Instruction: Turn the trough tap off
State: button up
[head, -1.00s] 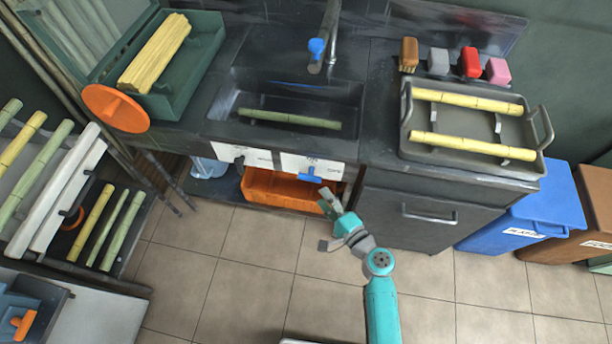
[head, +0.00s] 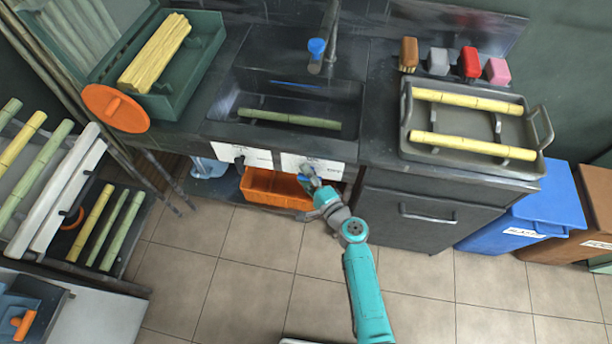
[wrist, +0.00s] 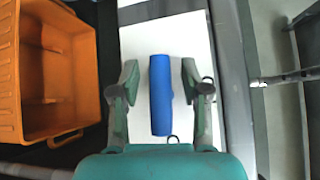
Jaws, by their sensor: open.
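The blue tap handle (wrist: 160,95) is on a white label plate on the trough's front panel. In the wrist view it lies lengthwise between my two fingers, with a gap on each side. My gripper (wrist: 160,75) is open around it and not closed on it. In the head view my gripper (head: 309,176) is at the right-hand white plate (head: 325,166) and hides most of the handle. The trough (head: 350,105) above holds a green cane (head: 290,119). A spout with a blue knob (head: 317,47) stands behind it.
An orange bin (head: 270,190) sits under the panel, left of my gripper, and shows large in the wrist view (wrist: 45,70). A second white plate with a dark lever (head: 240,162) is to the left. A cabinet (head: 400,212) stands close on the right. The floor in front is clear.

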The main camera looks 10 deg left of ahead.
grip_shut()
jog(key=shift+f+n+g+h, duration=0.1)
jog(key=shift+n+g+h, duration=0.2)
dwell(0.4)
grip_release()
jog(key=v, duration=1.2)
